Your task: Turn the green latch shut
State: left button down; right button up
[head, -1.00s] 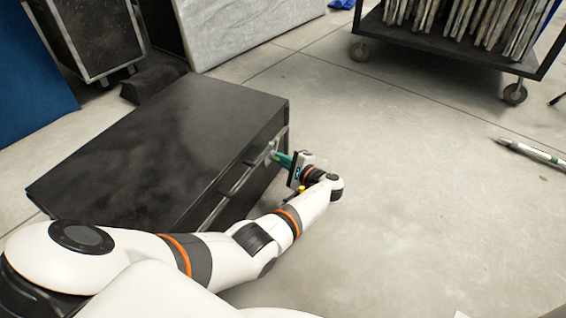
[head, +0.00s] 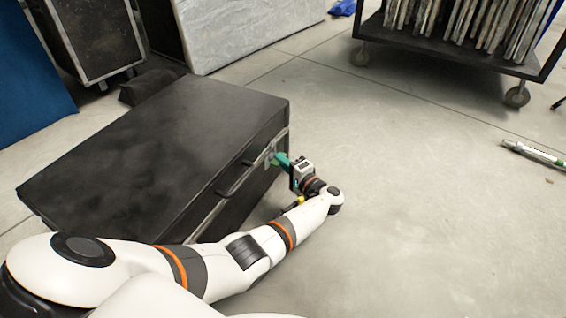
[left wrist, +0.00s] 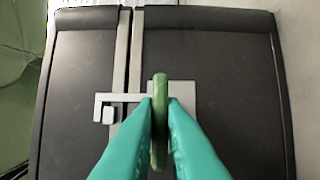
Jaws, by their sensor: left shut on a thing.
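The green latch (left wrist: 160,120) shows in the left wrist view as a thin upright piece on a light metal plate (left wrist: 188,100) on the front of a black case. My left gripper (left wrist: 160,110) has its two teal fingers shut on the latch, one on each side. In the head view my left gripper (head: 286,161) reaches the case's right-hand face near its far end. The latch itself cannot be made out there behind the fingers. A metal hook piece (left wrist: 108,108) lies across the seam left of the plate. My right gripper is not in view.
The black case (head: 160,140) stands on the concrete floor, with a dark handle (head: 234,178) on the latch face. A wheeled cart (head: 450,50) stands at the back right. A white and green tube (head: 535,153) lies at the right.

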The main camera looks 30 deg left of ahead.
pick_arm(q)
jog(key=c, duration=1.5)
grip_release()
jog(key=shift+d, duration=0.15)
jog(key=p+v, duration=0.4)
jog(key=v, duration=0.8)
jog(key=shift+f, duration=0.1)
